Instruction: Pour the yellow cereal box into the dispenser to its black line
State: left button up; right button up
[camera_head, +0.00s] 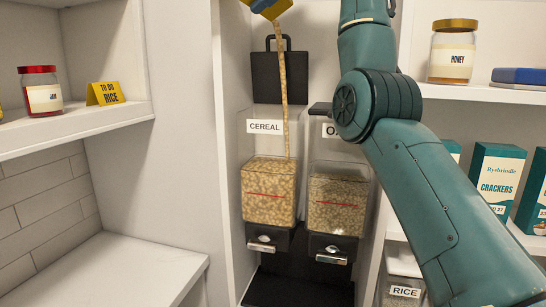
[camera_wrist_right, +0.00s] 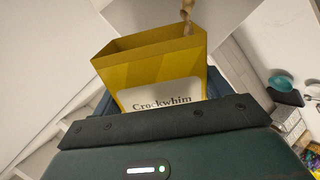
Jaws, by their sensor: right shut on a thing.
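The yellow cereal box (camera_head: 270,8) is tilted at the top edge of the head view, mostly cut off. A thin stream of cereal (camera_head: 284,100) falls from it into the clear dispenser labelled CEREAL (camera_head: 264,127). The cereal inside (camera_head: 268,180) stands clearly above a red line on the front; I see no black line on it. The dispenser's black lid (camera_head: 279,78) stands open behind. In the right wrist view the open-topped box (camera_wrist_right: 150,70), marked Crockwhim, is held by my right gripper (camera_wrist_right: 165,125), its fingertips hidden. My left gripper is in neither view.
A second dispenser (camera_head: 337,200) stands close on the right, partly behind my right arm. A honey jar (camera_head: 453,52) and crackers box (camera_head: 496,178) sit on right shelves. A jam jar (camera_head: 41,92) and TO DO RICE card (camera_head: 105,94) are left. The lower-left counter (camera_head: 105,270) is clear.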

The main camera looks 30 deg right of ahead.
jog(key=shift+a, duration=0.15)
dwell(0.3)
jog(key=shift+s+a, duration=0.15)
jog(key=shift+a, duration=0.5)
jog(key=shift+d, duration=0.1)
jog(key=shift+d+r+p, duration=0.35)
jog(key=shift+d+r, duration=0.15)
jog(key=shift+d, duration=0.2)
jog(key=shift+a+n+h, duration=0.3)
jog(key=shift+n+h, duration=0.1)
jog(key=shift+h, duration=0.1)
jog(key=shift+a, duration=0.15)
jog(key=shift+f, duration=0.1)
